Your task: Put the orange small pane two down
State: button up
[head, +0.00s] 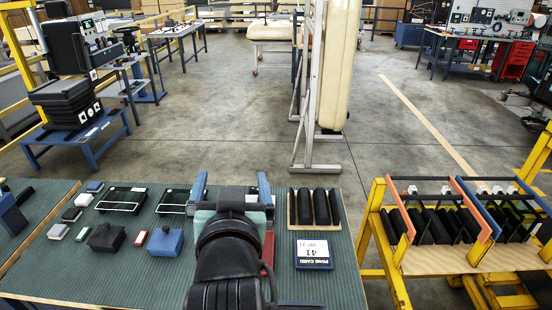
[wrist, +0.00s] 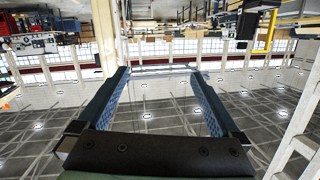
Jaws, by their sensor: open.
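An orange-edged frame (head: 474,205) stands on the yellow trolley at the right of the head view, beside a blue-edged frame (head: 497,210). I cannot tell whether the orange edge is a pane or part of the rack. My gripper (head: 232,190) is over the green table, left of the trolley and apart from it. Its two blue fingers are spread wide, with nothing visibly held. My arm hides part of the table.
The green-topped table (head: 85,265) holds a wooden tray (head: 293,222) of black rollers, a card (head: 313,253) and several small blocks. The yellow trolley (head: 395,285) has a wooden deck. A metal stand (head: 312,130) rises behind the table. A floor gap separates table and trolley.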

jog(key=s+d+r+t, duration=0.2)
jog(key=s+r+t, duration=0.2)
jog(key=r, duration=0.6)
jog(key=s+d+r+t+h, duration=0.1)
jog(key=s+r+t, duration=0.3)
jog(key=r, duration=0.7)
jog(key=s+d+r+t+h, duration=0.1)
jog(key=s+d+r+t, duration=0.2)
jog(key=s+r, duration=0.3)
notch_tip(320, 180, up, 5)
jog(key=shift+d+f+t, duration=0.1)
jog(key=shift+d+t, duration=0.25)
jog(key=shift+t, duration=0.05)
notch_tip(320, 180, down, 4)
jog(key=b, duration=0.4)
jog(key=shift+a, duration=0.1)
